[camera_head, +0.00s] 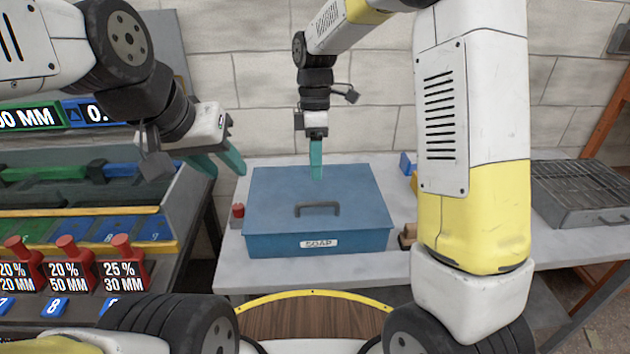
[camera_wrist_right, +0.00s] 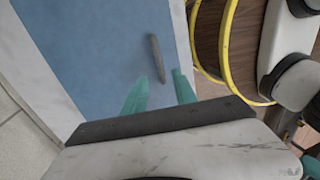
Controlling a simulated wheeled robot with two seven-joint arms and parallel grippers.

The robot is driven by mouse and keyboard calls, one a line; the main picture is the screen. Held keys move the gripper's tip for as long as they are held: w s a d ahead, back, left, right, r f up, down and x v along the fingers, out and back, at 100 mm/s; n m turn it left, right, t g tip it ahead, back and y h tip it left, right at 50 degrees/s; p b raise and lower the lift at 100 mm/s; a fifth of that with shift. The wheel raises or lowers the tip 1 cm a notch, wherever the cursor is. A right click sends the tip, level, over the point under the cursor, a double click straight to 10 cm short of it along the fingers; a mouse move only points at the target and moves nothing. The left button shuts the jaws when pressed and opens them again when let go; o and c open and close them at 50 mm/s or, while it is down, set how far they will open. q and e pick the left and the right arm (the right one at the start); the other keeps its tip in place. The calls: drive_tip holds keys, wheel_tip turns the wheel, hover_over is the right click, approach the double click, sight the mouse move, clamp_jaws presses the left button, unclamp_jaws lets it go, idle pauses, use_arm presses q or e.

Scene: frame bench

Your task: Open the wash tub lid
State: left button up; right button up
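The wash tub is a blue box (camera_head: 275,243) with a "SOAP" label on its front, standing on the pale bench. Its flat blue lid (camera_head: 270,190) is down, with a dark bar handle (camera_head: 317,209) near the front edge. The lid and handle (camera_wrist_right: 157,58) also show in the right wrist view. My right gripper (camera_head: 317,178) points down over the back half of the lid, behind the handle; its teal fingers are apart and empty in the right wrist view (camera_wrist_right: 160,77). My left gripper (camera_head: 229,174) is open and empty, left of the tub's back left corner.
A red-topped object (camera_head: 238,211) stands just left of the tub. Small yellow, blue and brown items lie at its right, partly behind my arm. A metal grill-like box (camera_head: 582,190) is at far right. A block wall stands behind.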

drive_tip(key=f, duration=0.2)
drive_tip(key=s+f, duration=0.1)
drive_tip(key=f, duration=0.4)
drive_tip(key=shift+s+f, duration=0.25)
drive_tip(key=shift+f, duration=0.15)
clamp_jaws()
idle(1.1)
